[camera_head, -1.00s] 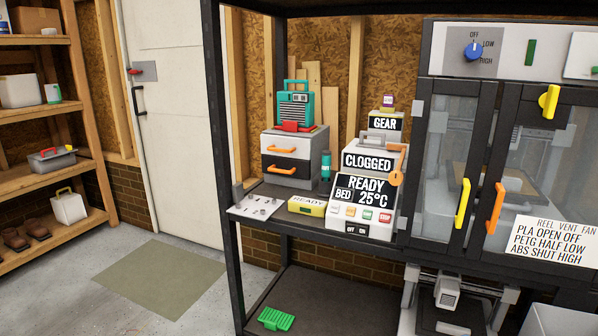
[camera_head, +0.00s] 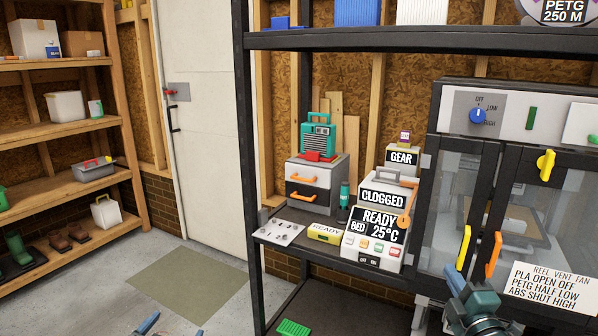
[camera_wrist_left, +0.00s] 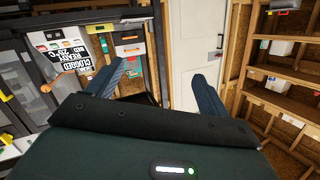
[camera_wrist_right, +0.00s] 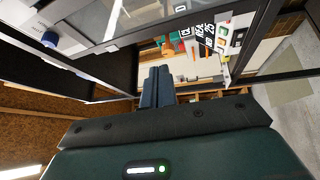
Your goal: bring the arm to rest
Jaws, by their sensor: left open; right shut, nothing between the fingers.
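My left gripper (camera_head: 172,329) shows at the bottom edge of the head view, over the floor by the mat, with only its fingertips in frame. In the left wrist view its two dark blue fingers (camera_wrist_left: 163,84) stand wide apart with nothing between them. In the right wrist view the right gripper's fingers (camera_wrist_right: 157,86) are pressed together and hold nothing.
A dark metal rack (camera_head: 256,180) carries the READY display box (camera_head: 372,250), a drawer unit (camera_head: 312,187) and a yellow box (camera_head: 324,233). The cabinet (camera_head: 425,190) with yellow and orange handles is close to my right arm. Open floor with a mat (camera_head: 190,283) lies left.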

